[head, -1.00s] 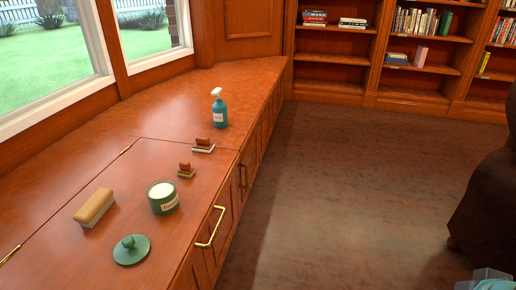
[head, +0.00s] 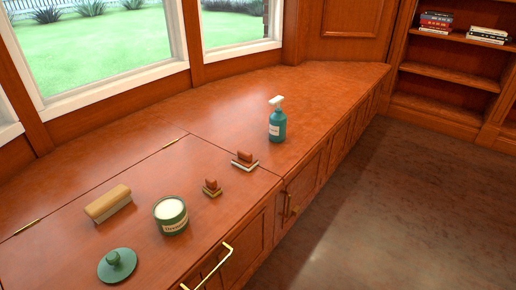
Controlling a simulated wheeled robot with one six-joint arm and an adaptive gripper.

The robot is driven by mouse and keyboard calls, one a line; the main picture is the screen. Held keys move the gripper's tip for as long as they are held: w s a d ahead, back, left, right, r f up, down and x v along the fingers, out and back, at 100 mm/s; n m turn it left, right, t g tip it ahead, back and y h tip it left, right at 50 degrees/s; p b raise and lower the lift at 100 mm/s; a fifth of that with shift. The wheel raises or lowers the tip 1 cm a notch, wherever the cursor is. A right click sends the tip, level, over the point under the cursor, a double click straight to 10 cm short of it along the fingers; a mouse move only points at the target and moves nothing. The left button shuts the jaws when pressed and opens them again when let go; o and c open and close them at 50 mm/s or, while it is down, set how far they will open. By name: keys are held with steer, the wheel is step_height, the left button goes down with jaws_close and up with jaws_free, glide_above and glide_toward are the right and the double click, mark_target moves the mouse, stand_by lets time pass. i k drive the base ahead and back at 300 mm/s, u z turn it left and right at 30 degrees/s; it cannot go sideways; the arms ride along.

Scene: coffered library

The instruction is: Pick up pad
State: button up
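Two small pads with reddish-brown handles rest on the wooden window counter (head: 160,255) in the head view. The smaller pad (head: 212,188) has a yellowish base and sits just right of the open green jar. The larger pad (head: 244,160) has a pale base and sits farther back, near the spray bottle. I cannot tell which of them is the pad of the task. Both lie apart from the other things. My gripper is not in view.
A green labelled jar (head: 172,225), its round green lid (head: 117,265) and a tan-topped block brush (head: 108,203) stand nearby on the counter. A teal spray bottle (head: 277,124) stands behind the pads. Brass handles (head: 212,268) project from the counter's front. Open floor (head: 400,200) lies right.

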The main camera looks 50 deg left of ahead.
mark_target(244, 160)
steer(key=u, duration=0.6)
steer(key=i, duration=1.05)
steer(key=u, duration=1.4)
steer(key=i, duration=0.35)
steer(key=u, duration=0.35)
